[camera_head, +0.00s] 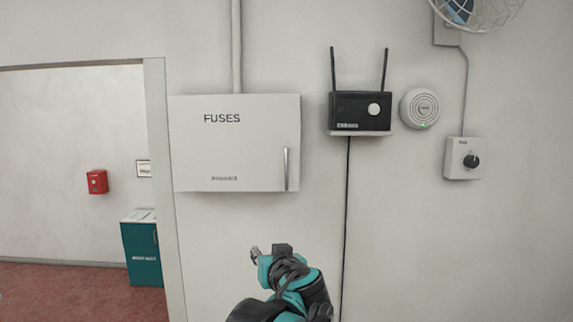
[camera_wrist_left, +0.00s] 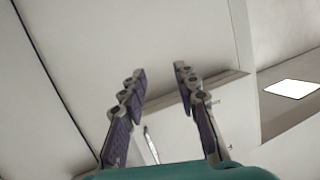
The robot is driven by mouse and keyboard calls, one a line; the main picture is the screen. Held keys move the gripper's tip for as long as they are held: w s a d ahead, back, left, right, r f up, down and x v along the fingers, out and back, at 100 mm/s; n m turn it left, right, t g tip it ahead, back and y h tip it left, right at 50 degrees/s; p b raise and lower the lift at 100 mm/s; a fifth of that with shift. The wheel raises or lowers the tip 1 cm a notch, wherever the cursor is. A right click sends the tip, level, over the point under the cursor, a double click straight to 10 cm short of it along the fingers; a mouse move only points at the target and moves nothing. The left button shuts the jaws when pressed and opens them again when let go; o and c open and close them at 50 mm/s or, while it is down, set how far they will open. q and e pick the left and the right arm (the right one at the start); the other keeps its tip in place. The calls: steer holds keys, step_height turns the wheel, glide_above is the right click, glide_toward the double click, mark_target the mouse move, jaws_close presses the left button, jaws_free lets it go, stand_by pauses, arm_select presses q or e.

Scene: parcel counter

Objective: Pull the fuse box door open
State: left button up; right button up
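The white fuse box (camera_head: 237,130), marked FUSES, is on the wall left of centre in the head view. Its door is shut, with an upright metal bar handle (camera_head: 286,168) near its lower right corner. My left gripper (camera_head: 267,252) is below the box in the head view, apart from the handle. In the left wrist view my left gripper (camera_wrist_left: 160,74) has its two fingers spread with nothing between the tips. A thin shiny bar, which looks like the handle (camera_wrist_left: 151,145), shows between the lower parts of the fingers. My right gripper is in neither view.
A black router (camera_head: 360,108) on a small shelf, a round white detector (camera_head: 419,108) and a dial switch (camera_head: 463,158) are right of the box. A fan (camera_head: 480,10) is at the top right. A doorway with a teal bin (camera_head: 142,250) is left.

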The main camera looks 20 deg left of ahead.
mark_target(287, 165)
arm_select(q)
steer(key=w+d+r+t+p, duration=0.2)
steer(key=w+d+r+p, duration=0.15)
steer(key=r, duration=0.55)
steer(key=w+d+r+t+p, duration=0.1)
steer(key=w+d+r+p, duration=0.2)
steer(key=r, duration=0.6)
steer(key=shift+n+y, duration=0.3)
steer(key=p+x, duration=0.1)
steer(key=x, duration=0.4)
steer(key=a+p+x, duration=0.1)
steer(key=x, duration=0.2)
steer(key=shift+s+a+r+p, duration=0.15)
steer(key=shift+s+r+p, duration=0.05)
steer(key=shift+s+p, duration=0.1)
steer(key=shift+s, duration=0.1)
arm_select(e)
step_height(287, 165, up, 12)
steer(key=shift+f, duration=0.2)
arm_select(q)
jaws_close()
